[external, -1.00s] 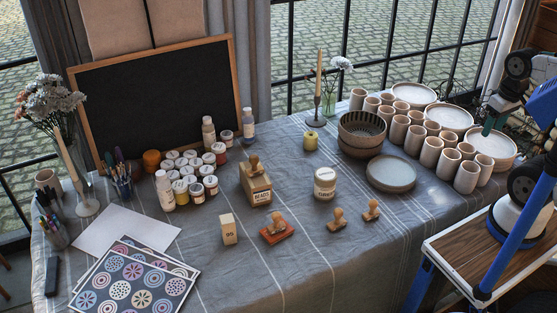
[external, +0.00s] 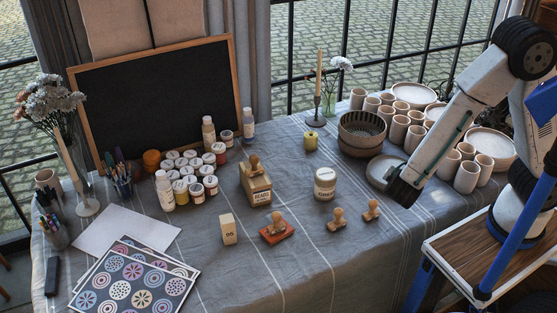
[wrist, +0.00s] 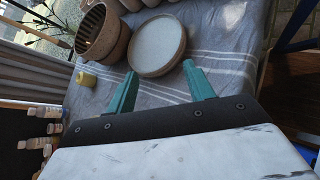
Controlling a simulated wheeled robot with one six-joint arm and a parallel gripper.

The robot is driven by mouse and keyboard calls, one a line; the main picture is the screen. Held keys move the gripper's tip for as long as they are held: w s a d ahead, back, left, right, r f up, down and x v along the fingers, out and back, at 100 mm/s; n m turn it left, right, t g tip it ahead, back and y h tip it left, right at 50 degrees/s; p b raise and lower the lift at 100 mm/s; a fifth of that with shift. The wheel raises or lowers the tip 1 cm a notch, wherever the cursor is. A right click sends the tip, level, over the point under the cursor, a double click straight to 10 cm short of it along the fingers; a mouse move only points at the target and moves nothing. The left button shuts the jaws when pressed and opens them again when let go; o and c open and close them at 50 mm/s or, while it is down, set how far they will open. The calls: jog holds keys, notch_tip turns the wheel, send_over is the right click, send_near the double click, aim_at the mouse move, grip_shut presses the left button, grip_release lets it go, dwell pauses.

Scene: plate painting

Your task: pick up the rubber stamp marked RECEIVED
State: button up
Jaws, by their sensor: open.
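Several wooden-handled stamps are on the cloth in the external view. One stamp (external: 277,220) sits on a red-orange pad. Two small stamps (external: 338,216) (external: 372,208) stand to its right. Another stamp (external: 254,167) sits on top of a wooden box with a "READY" label (external: 257,192). The word RECEIVED cannot be read on any of them. My gripper (external: 394,180) is above the table near the shallow plate, to the right of the stamps and apart from them. In the wrist view, my gripper (wrist: 160,72) has its two teal fingers spread and empty. No stamp shows there.
A lidded cream jar (external: 325,184) stands behind the small stamps. A shallow plate (external: 379,170), stacked bowls (external: 361,128) and several cups (external: 467,176) are at the right. A wooden block (external: 228,229) stands left of the red-orange pad.

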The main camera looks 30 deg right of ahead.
aim_at(335, 211)
jog(key=a+f+n+t+y, duration=0.1)
jog(key=a+f+n, duration=0.1)
jog(key=a+n, duration=0.1)
jog(key=a+f+n+t+y, duration=0.2)
jog(key=a+f, duration=0.1)
jog(key=a, duration=0.2)
jog(key=s+a+f+n+t+y, duration=0.1)
jog(key=a+f+n+y, duration=0.1)
jog(key=a+f+n, duration=0.1)
jog(key=shift+s+a+n+t, duration=0.1)
jog(key=shift+a+n+t, duration=0.25)
jog(key=shift+a, duration=0.35)
jog(key=a+n+y, duration=0.1)
jog(key=a+y, duration=0.1)
jog(key=a, duration=0.1)
jog(key=w+a+n+t+y, duration=0.1)
jog(key=a, duration=0.1)
jog(key=shift+a+f+n, duration=0.15)
jog(key=shift+n, duration=0.2)
jog(key=shift+w+a+y, duration=0.15)
jog(key=shift+a+y, duration=0.1)
jog(key=shift+y, duration=0.05)
jog(key=x, duration=0.7)
jog(key=shift+w+a+f, duration=0.15)
jog(key=shift+w+a, duration=0.05)
jog(key=shift+a, duration=0.05)
jog(key=c, duration=1)
